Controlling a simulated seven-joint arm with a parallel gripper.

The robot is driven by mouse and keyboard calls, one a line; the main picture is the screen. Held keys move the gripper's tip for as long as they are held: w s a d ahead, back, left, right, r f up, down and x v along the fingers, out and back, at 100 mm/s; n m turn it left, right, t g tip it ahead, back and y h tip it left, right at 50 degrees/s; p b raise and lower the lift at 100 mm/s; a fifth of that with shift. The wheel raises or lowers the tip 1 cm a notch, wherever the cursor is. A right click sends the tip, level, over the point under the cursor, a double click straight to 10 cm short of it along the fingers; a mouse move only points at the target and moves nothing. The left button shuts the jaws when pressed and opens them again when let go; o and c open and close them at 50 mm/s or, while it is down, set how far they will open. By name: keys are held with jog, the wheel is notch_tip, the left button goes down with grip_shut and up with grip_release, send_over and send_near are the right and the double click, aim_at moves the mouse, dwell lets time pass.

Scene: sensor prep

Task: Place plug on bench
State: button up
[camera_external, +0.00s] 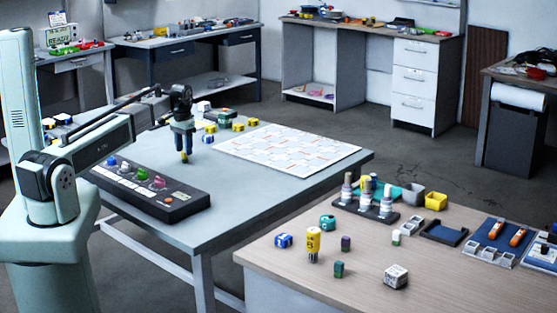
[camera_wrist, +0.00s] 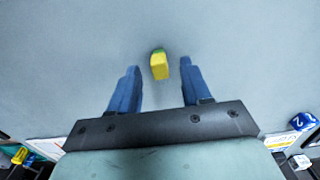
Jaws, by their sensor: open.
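My gripper (camera_external: 184,150) points down over the grey bench (camera_external: 260,188), between a black panel and a white patterned sheet. In the wrist view, its two blue fingers (camera_wrist: 161,70) stand apart, one on each side of a small yellow and green piece (camera_wrist: 159,68), which may be the plug. Gaps show between the piece and both fingers. Bare grey bench surface (camera_wrist: 60,65) surrounds it. In the external view, a bit of yellow shows at the fingertips. I cannot tell there whether the piece rests on the bench.
The black panel (camera_external: 150,196) with coloured knobs lies on the near left of the bench. The patterned sheet (camera_external: 290,150) lies to the right. Several small blocks (camera_external: 238,126) sit behind my gripper. A wooden table (camera_external: 440,285) with bottles and trays stands at front right.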

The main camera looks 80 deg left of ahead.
notch_tip(320, 180, up, 10)
jog(key=shift+f, duration=0.25)
